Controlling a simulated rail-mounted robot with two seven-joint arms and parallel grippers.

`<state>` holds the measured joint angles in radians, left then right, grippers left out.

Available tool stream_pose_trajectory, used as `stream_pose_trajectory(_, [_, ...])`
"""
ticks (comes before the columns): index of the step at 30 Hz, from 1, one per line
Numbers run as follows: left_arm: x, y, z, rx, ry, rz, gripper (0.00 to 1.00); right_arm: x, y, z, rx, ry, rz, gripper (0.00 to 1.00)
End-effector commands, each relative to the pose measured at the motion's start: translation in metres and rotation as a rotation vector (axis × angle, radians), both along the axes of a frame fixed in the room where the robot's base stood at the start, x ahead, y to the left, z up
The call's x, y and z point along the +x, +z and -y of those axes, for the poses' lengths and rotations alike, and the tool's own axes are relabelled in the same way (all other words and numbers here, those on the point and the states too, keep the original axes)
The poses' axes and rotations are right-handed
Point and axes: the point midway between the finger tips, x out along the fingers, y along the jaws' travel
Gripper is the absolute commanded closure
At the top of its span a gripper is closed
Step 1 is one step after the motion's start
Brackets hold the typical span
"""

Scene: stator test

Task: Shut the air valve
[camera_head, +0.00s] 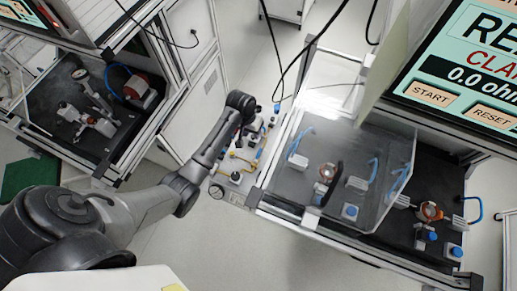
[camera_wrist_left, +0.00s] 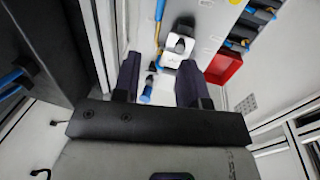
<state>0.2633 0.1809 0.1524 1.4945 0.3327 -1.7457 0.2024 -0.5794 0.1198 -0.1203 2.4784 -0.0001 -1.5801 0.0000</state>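A narrow panel of air fittings (camera_head: 233,183), with brass-coloured pipes and blue parts, stands beside the test bench. My left gripper (camera_wrist_left: 159,88) is open, its two dark fingers apart and pointing at the fittings. In the left wrist view a white block with a dark top (camera_wrist_left: 178,46) lies just beyond the fingertips. A small blue part with a dark end (camera_wrist_left: 147,90) shows between the fingers, apparently untouched. I cannot tell for sure which fitting is the air valve. In the head view my left wrist covers part of the panel. My right gripper is not in view.
A clear-covered test bench (camera_head: 277,214) stands right of the panel, with a large screen (camera_head: 470,70) above it. Another bench (camera_head: 75,140) stands at the left. Black cables (camera_head: 278,62) hang near the panel. A red bin (camera_wrist_left: 224,67) is beyond the right finger.

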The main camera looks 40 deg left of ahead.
Motion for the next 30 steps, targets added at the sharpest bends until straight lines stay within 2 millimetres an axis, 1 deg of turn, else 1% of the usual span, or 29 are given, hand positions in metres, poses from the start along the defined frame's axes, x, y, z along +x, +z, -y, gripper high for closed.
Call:
stream_pose_trajectory(5, [0.001,-0.025,0.005,-0.002,0.001,-0.006,0.61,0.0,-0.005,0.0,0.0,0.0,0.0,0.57])
stream_pose_trajectory(12, [0.004,-0.07,0.014,-0.003,0.0,-0.004,0.61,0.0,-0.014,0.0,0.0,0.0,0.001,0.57])
stream_pose_trajectory(18, [0.006,-0.102,0.019,0.0,-0.001,-0.004,0.61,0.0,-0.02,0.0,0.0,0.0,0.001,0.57])
stream_pose_trajectory(24, [0.008,-0.122,0.023,0.0,0.0,-0.001,0.61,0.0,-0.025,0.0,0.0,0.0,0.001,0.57])
stream_pose_trajectory(30, [0.008,-0.13,0.025,0.0,0.0,-0.001,0.61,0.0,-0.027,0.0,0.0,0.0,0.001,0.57])
